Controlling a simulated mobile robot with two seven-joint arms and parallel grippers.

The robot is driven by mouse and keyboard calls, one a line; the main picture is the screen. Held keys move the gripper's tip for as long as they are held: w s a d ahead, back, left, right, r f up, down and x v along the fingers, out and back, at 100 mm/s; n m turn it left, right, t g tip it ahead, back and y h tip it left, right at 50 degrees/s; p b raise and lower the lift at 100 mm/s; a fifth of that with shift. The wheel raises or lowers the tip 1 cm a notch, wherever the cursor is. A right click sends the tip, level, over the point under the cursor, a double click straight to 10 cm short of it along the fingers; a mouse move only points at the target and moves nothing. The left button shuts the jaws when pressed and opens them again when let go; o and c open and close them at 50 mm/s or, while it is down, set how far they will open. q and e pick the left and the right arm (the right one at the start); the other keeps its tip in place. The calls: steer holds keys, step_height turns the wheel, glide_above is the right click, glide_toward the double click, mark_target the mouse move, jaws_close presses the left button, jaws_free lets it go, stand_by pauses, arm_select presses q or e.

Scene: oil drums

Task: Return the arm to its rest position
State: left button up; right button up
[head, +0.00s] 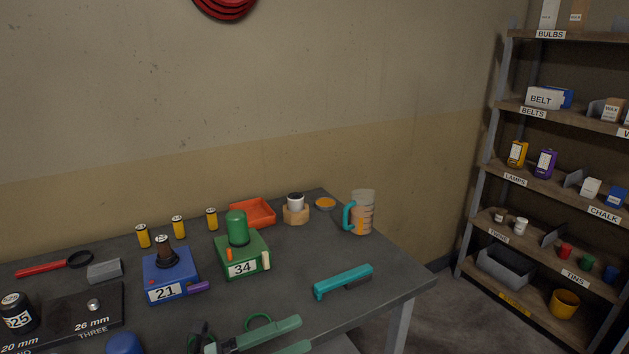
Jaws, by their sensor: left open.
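My left gripper (304,333) shows at the bottom edge, low over the front of the grey workbench (395,278). Its two green fingers point to the right and stand apart, with nothing seen between them. The rest of that arm is mostly cut off by the bottom edge. My right gripper is not in view.
A teal brush (343,281) lies right of the fingers, and a green ring (257,322) lies just behind them. The green block 34 (242,255), blue block 21 (170,278) and a measuring jug (362,213) stand farther back. Shelves (560,110) stand at right.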

arm_select(q)
steer(key=a+f+n+t+y, duration=0.45)
steer(key=f+n+y, duration=0.2)
steer(key=n, duration=0.35)
steer(key=a+f+n+t+y, duration=0.3)
steer(key=f+n+t+y, duration=0.3)
steer(key=n, duration=0.5)
steer(key=s+a+f+n+g+y, duration=0.2)
steer(key=s+f+n+g, duration=0.2)
steer(key=s+f, duration=0.4)
steer(key=s+a+f+n+g+y, duration=0.2)
steer(key=s+a+f+n+g, duration=0.1)
steer(key=s+f, duration=0.5)
steer(key=f+n+g, duration=0.1)
steer(key=f+n, duration=0.1)
steer(key=shift+s+n, duration=0.35)
steer(key=shift+n, duration=0.05)
